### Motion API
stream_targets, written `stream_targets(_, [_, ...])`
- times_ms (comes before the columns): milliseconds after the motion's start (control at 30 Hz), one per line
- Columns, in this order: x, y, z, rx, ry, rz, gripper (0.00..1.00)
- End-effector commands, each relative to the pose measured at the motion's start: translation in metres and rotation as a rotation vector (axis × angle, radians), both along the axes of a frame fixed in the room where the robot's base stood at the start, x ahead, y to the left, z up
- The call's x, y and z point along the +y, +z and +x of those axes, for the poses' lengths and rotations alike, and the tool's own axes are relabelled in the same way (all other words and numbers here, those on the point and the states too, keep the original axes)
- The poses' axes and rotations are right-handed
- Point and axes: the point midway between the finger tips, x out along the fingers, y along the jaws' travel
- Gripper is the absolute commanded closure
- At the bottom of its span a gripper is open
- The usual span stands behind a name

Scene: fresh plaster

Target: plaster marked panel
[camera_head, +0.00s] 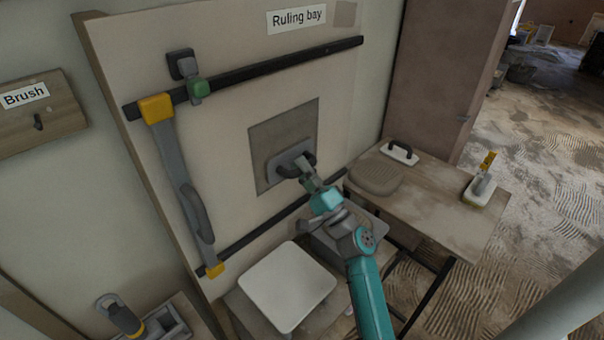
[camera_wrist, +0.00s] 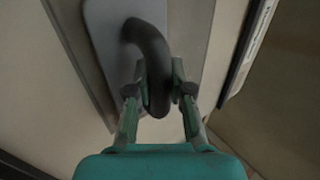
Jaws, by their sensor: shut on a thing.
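The marked panel (camera_head: 297,125) is a darker grey-brown rectangle on the pale upright board. My gripper (camera_head: 304,174) is shut on the dark curved handle of a plastering trowel (camera_head: 277,170). The trowel's grey plate lies over the lower part of the panel and looks flat to it; I cannot tell whether it touches. In the wrist view, my gripper's fingers (camera_wrist: 160,90) stand on both sides of the handle (camera_wrist: 150,50), with the grey plate (camera_wrist: 105,50) behind it. My gripper and the handle hide part of the plate.
Dark rails (camera_head: 255,72) run above and below the panel. A yellow-ended ruling bar (camera_head: 182,180) hangs at left. A white square board (camera_head: 287,286) lies below. The side table (camera_head: 430,205) at right holds a handled float (camera_head: 399,152), a rounded pad (camera_head: 376,177) and a yellow-handled tool (camera_head: 482,188).

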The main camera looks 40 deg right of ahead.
Motion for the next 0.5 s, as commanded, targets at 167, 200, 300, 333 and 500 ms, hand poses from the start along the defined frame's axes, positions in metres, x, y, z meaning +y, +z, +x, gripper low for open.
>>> stream_targets(167, [0.0, 0.015, 0.001, -0.002, -0.001, -0.003, 1.0])
stream_targets(200, [0.001, 0.018, 0.001, -0.003, 0.001, -0.003, 1.0])
stream_targets(300, [0.0, 0.026, 0.002, -0.003, 0.001, -0.003, 1.0])
stream_targets(333, [0.0, 0.028, 0.003, -0.003, 0.0, -0.002, 1.0])
stream_targets(500, [0.001, 0.035, 0.003, -0.002, 0.001, -0.002, 1.0])
